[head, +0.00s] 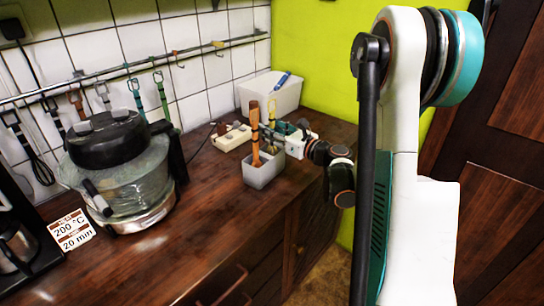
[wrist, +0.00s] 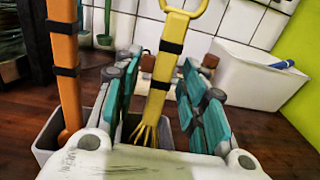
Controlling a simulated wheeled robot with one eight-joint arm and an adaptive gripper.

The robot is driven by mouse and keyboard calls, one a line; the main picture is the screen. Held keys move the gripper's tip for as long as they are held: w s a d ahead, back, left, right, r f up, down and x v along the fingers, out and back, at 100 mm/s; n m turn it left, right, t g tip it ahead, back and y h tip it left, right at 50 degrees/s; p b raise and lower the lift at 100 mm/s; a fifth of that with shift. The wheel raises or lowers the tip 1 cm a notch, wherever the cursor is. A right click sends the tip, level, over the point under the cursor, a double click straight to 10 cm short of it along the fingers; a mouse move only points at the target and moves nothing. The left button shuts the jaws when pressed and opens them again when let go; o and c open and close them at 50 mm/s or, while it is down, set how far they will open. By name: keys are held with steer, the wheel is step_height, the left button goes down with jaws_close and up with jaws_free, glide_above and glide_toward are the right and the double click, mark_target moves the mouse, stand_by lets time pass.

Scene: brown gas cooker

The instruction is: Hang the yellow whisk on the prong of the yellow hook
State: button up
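The yellow whisk (wrist: 164,75) stands upright, handle loop up and wires down, in a small grey holder (head: 263,175) on the counter. In the head view the whisk (head: 271,112) shows just behind an orange-handled utensil. My gripper (wrist: 160,72) is open, with one teal-padded finger on each side of the whisk's handle; gaps show on both sides. In the head view my gripper (head: 285,136) reaches in from the right at the holder. The yellow hook (head: 217,44) hangs on the wall rail (head: 110,74), towards its right end; its prong is too small to make out.
An orange-handled utensil (wrist: 66,70) stands in the same holder, close left of my gripper. A white bin (head: 270,93) is behind. A glass cooker with black lid (head: 110,140) stands left. Other hooks and utensils hang along the rail. The front counter is clear.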

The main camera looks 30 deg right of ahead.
jaws_close()
